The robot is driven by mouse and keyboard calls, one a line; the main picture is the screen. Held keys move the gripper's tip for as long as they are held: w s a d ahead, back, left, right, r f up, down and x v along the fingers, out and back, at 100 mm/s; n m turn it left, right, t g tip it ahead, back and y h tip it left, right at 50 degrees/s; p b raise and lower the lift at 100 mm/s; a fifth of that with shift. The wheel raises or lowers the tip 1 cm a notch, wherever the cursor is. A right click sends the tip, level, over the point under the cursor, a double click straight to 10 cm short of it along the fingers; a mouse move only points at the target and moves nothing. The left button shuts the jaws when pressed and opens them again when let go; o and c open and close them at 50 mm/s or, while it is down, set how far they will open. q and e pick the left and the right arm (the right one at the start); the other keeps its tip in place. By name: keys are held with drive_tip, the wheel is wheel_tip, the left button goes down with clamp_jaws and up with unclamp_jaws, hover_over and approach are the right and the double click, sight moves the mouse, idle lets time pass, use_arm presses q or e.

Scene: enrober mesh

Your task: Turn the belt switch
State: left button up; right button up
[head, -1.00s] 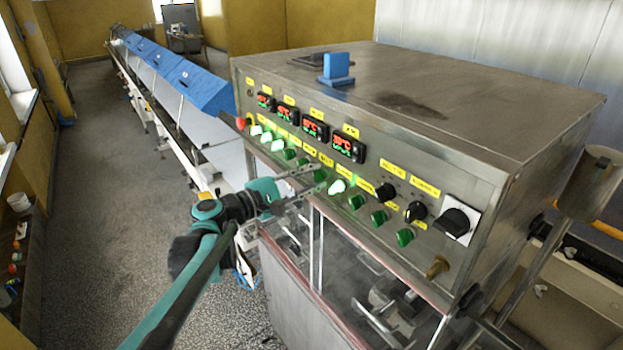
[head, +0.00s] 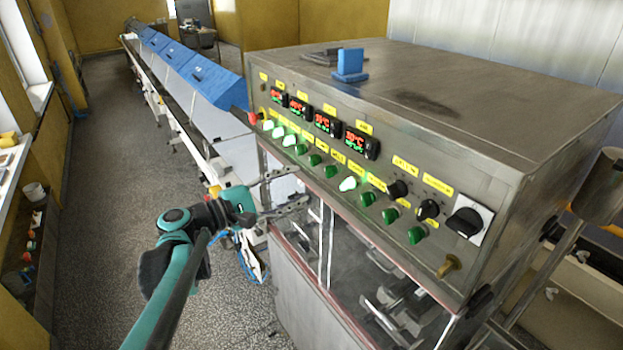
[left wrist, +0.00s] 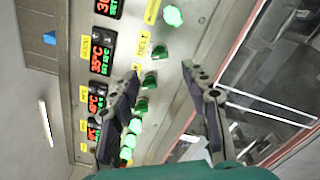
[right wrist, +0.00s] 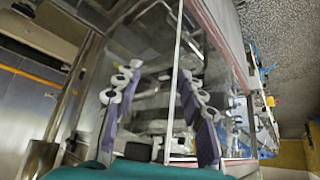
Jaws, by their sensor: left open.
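The belt switch (head: 330,171) is a small green knob, unlit, in the row on the steel control panel. In the left wrist view the switch (left wrist: 160,53) sits beside a yellow BELT label (left wrist: 145,45). My left gripper (head: 302,187) is open and empty, to the left of and in front of the switch, apart from it. In the left wrist view the left gripper (left wrist: 160,72) has its fingers spread, with the switch between and beyond their tips. My right gripper (right wrist: 161,71) shows only in the right wrist view, open and empty, before the machine's clear front.
Other green knobs, some lit like this one (head: 348,184), flank the switch closely. Black knobs (head: 428,209) and a large black rotary switch (head: 466,222) are to the right. Red displays (head: 328,124) are above.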

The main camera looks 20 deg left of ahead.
use_arm(q)
drive_tip(key=v, duration=0.3)
drive_tip(key=shift+s+a, duration=0.15)
drive_tip(key=shift+a, duration=0.05)
drive_tip(key=s+d+f+m+g+y+b, duration=0.15)
drive_tip(key=d+f+b, duration=0.25)
drive_tip(key=f, duration=0.4)
drive_tip(key=s+d+f+m+g+y+b, duration=0.1)
drive_tip(key=s+d+f+m+g+b, duration=0.2)
drive_tip(key=f, duration=0.6)
drive_tip(key=s+d+f+m+g+y+b, duration=0.1)
drive_tip(key=s+d+f+m+b, duration=0.1)
drive_tip(key=d+f+b, duration=0.45)
drive_tip(key=s+a+f+m+y+b, duration=0.2)
drive_tip(key=s+f+m+b, duration=0.1)
drive_tip(key=f, duration=0.5)
drive_tip(key=s+a+f+m+g+y+b, duration=0.1)
drive_tip(key=s+a+f+m+y+b, duration=0.1)
drive_tip(key=f+b, duration=0.3)
drive_tip(key=s+a+f+m+y+b, duration=0.2)
drive_tip(key=s+f+m+y+b, duration=0.1)
drive_tip(key=f, duration=0.8)
drive_tip(key=shift+s+m+b, duration=0.45)
drive_tip(key=shift+s+m, duration=0.3)
drive_tip(key=shift+m, duration=0.3)
drive_tip(key=shift+g+y, duration=0.25)
